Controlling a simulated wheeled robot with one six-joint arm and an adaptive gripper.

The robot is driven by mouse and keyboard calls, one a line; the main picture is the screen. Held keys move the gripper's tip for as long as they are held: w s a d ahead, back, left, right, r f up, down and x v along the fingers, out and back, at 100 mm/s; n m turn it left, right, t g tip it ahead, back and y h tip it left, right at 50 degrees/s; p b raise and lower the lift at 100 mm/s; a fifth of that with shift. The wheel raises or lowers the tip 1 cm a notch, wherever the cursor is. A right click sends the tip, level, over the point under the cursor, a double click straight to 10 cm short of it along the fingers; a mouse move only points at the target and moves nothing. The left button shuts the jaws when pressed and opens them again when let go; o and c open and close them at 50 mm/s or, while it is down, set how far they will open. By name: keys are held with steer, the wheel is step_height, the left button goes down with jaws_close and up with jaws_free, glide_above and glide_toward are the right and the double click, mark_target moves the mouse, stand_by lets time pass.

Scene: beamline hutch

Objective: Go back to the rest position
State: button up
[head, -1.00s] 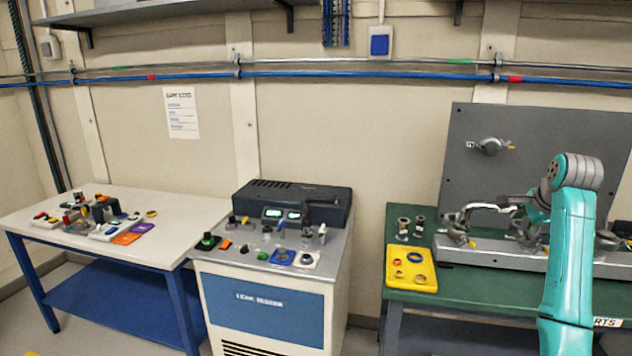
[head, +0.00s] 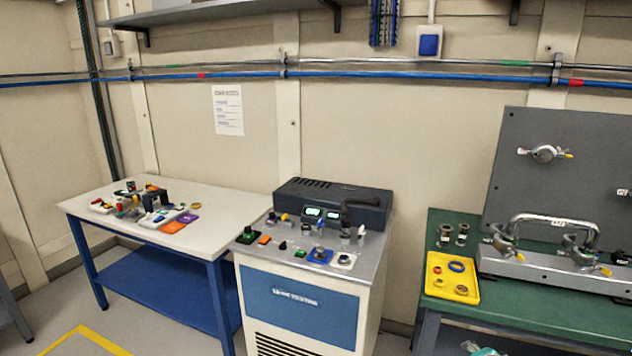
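My gripper is out of view.
The leak tester cabinet (head: 300,311) stands in the middle with small parts on top. A white table (head: 230,206) with a blue lower shelf stands at the left. Yellow tape (head: 95,340) marks open floor at the lower left. A grey upright panel (head: 590,170) stands behind the green bench.

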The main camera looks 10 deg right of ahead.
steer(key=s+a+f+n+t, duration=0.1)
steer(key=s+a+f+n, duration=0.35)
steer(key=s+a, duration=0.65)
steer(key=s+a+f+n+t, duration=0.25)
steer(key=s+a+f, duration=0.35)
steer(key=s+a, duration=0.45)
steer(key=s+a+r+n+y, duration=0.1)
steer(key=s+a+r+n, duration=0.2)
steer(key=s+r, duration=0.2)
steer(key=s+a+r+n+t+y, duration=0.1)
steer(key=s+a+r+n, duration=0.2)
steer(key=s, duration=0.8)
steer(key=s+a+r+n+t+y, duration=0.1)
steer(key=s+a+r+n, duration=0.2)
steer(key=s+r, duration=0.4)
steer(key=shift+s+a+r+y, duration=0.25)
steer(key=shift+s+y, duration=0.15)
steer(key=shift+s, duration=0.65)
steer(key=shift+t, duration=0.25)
